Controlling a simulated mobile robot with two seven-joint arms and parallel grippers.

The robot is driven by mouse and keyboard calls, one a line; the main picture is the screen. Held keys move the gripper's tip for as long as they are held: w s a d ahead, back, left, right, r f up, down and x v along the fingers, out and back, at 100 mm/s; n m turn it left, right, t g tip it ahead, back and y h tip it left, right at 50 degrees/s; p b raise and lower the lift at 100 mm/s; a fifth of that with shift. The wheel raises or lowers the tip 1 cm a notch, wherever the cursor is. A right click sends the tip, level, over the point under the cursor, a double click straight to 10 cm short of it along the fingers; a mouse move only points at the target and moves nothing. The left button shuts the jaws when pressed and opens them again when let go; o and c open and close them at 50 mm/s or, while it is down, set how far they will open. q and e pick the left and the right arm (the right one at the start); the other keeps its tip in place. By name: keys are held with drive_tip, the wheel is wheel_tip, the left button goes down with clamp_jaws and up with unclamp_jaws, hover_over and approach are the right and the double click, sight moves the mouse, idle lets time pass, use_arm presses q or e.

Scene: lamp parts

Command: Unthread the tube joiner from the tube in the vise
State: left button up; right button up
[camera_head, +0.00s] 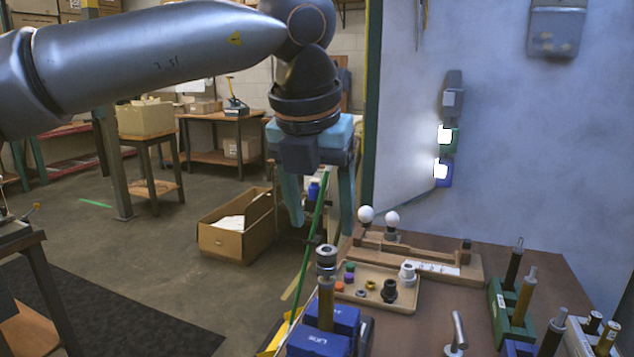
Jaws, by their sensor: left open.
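The tube joiner (326,262), a dark and silver metal collar, sits on top of an upright brass tube (326,308). The tube stands in a blue vise (318,343) at the near left corner of the workbench. My left gripper (321,225) is open and empty, with its two blue-grey fingers pointing down. In the picture it is above the tube joiner, apart from it; how far it is in depth I cannot tell. My right gripper is not in view.
A tray (412,302) of small coloured parts lies right of the vise. Behind it a wooden holder (478,270) carries two white bulbs (366,214). A metal L-shaped piece (458,332) stands at the front. A wall closes the back.

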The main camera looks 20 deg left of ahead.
sight(326, 259)
use_arm(q)
drive_tip(key=shift+x, duration=3.2)
drive_tip(key=c, duration=0.7)
clamp_jaws()
unclamp_jaws()
clamp_jaws()
